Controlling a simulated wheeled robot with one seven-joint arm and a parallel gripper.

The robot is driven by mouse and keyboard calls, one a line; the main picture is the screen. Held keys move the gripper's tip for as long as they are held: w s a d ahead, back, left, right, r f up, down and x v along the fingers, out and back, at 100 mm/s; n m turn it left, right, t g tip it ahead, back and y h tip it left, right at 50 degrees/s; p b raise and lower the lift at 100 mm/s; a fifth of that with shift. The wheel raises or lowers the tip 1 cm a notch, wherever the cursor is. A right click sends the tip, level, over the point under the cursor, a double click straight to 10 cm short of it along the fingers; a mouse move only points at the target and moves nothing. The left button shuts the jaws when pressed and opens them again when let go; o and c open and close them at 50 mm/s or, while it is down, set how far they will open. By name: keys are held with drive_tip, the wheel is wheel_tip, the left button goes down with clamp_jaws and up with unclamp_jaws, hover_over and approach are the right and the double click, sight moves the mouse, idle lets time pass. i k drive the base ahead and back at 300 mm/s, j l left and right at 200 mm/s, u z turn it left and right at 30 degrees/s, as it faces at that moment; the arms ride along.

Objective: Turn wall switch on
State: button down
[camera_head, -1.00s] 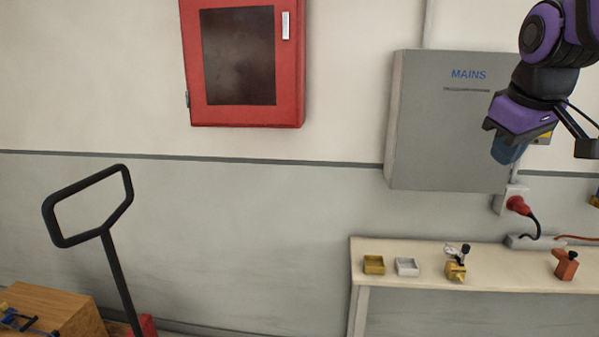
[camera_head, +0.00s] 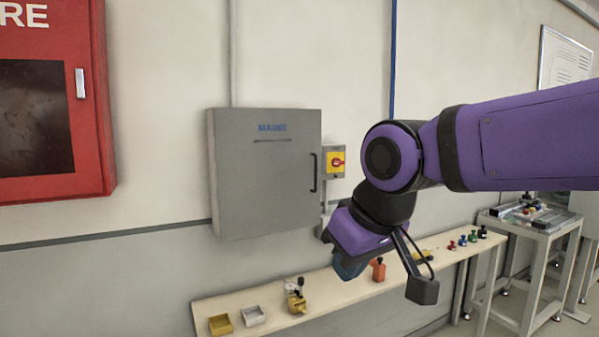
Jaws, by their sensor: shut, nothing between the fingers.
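The wall switch (camera_head: 336,161) is a small grey box with a yellow plate and a red rotary knob. It is on the wall just right of the grey MAINS cabinet, and it shows uncovered to the left of my purple arm. My gripper (camera_head: 349,266) points downward below the switch, in front of the shelf, and is apart from the switch. Its blue fingers are shut with nothing between them. The knob's exact setting is too small to read.
The MAINS cabinet (camera_head: 262,180) has a black handle on its right side. A red fire cabinet (camera_head: 95,110) hangs at the left. A narrow shelf (camera_head: 335,288) below carries small trays and several fittings. A metal table (camera_head: 535,240) stands at the right.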

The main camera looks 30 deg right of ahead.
sight(336, 162)
drive_tip(key=i+j+z, duration=0.15)
drive_tip(key=i, duration=0.25)
drive_tip(key=i+j+z, duration=0.1)
drive_tip(key=i, duration=0.25)
drive_tip(key=i+j+z, duration=0.15)
drive_tip(key=i, duration=0.25)
